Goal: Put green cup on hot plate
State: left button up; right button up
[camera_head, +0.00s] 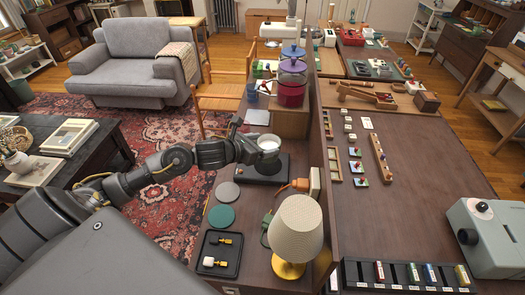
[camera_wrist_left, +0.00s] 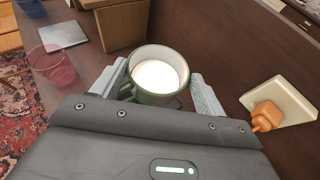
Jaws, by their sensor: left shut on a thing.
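The green cup (camera_wrist_left: 135,92) has a white inside and is between the two fingers of my left gripper (camera_wrist_left: 160,88) in the left wrist view. In the head view the cup (camera_head: 268,144) shows mostly as a pale round opening at the end of my left gripper (camera_head: 256,150). The gripper is shut on it and the cup looks upright. The black hot plate (camera_head: 262,177) is directly under the cup on the narrow wooden counter. I cannot tell whether the cup touches it. My right gripper is not in view.
A white lamp (camera_head: 296,228), a green coaster (camera_head: 222,217), a grey coaster (camera_head: 227,192) and a black tray (camera_head: 216,255) stand nearer on the counter. An orange plug (camera_wrist_left: 266,116) sits on a pale wall plate to the right. A red pot (camera_head: 291,95) stands farther back.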

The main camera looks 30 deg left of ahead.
aim_at(262, 145)
pick_arm(q)
jog(key=shift+w+a+f+p, duration=0.2)
jog(key=shift+w+a+f, duration=0.15)
jog(key=shift+w+f, duration=0.3)
jog(key=shift+w+a+f+p, duration=0.15)
jog(key=shift+w+a+f, duration=0.3)
jog(key=shift+f, duration=0.3)
notch_tip(262, 145, down, 2)
jog(key=shift+w+d+p, duration=0.1)
jog(key=shift+d+p, duration=0.05)
jog(key=shift+p, duration=0.55)
jog(key=shift+f, duration=0.55)
jog(key=shift+f, duration=0.2)
jog(key=o, duration=1.8)
jog(key=shift+c, duration=0.2)
jog(key=shift+o, duration=0.2)
jog(key=shift+r, duration=0.1)
